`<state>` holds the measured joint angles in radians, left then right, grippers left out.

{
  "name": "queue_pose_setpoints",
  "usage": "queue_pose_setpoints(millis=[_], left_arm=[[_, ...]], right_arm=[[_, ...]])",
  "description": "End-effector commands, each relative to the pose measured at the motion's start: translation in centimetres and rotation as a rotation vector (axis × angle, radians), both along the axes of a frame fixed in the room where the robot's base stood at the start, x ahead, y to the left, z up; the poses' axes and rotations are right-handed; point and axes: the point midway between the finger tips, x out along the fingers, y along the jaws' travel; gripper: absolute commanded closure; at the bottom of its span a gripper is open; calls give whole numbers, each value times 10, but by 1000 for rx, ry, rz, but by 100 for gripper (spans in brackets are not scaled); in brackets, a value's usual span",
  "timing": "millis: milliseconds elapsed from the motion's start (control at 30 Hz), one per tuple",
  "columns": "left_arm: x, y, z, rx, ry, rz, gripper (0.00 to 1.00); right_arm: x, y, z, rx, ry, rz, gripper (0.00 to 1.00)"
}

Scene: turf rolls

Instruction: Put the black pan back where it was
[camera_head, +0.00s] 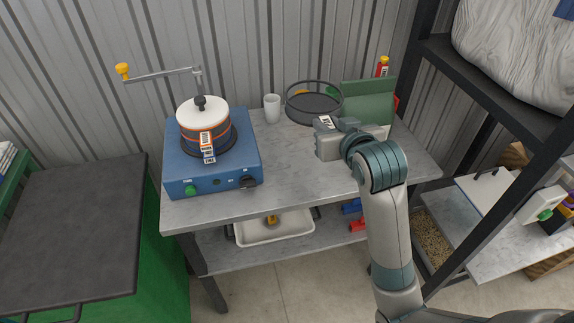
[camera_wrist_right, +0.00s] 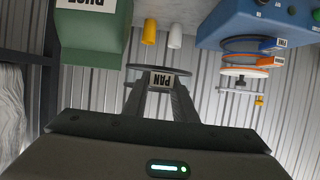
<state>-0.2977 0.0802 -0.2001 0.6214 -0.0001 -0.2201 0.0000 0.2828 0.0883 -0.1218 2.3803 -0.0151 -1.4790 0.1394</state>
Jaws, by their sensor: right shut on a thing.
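The black pan (camera_head: 314,104) is a round, shallow dark ring near the back of the grey table, left of the green box. In the right wrist view the pan (camera_wrist_right: 140,67) shows nearly edge-on, and its white PAN label (camera_wrist_right: 161,82) lies between the fingertips. My right gripper (camera_head: 327,124) is shut on the near side of the pan. The pan looks raised above the tabletop, but the gap beneath it is hidden. The blue shaker (camera_head: 221,173) stands at the table's left with a white-topped sieve stack (camera_head: 203,120) on it. My left gripper is not in view.
A white cup (camera_head: 272,108) stands between shaker and pan. The green box (camera_head: 367,104) and a yellow-capped red bottle (camera_head: 383,66) are to the pan's right. The front middle of the tabletop (camera_head: 290,170) is clear. A black rack post (camera_head: 415,60) rises at the right.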

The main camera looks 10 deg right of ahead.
Motion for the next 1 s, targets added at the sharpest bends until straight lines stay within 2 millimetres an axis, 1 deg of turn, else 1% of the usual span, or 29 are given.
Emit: queue_pose_setpoints(millis=[133,233,400,600,733,1000], left_arm=[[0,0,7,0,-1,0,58],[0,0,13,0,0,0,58],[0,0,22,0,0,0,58],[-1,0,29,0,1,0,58],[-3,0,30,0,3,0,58],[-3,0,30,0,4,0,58]], right_arm=[[-6,-5,-20,1,5,2,100],[-12,-10,-40,0,7,4,100],[-29,-20,-75,1,6,7,100],[-48,-30,-103,-2,1,7,100],[-55,-33,-111,-3,-3,8,100],[-57,-34,-114,-3,-6,8,100]])
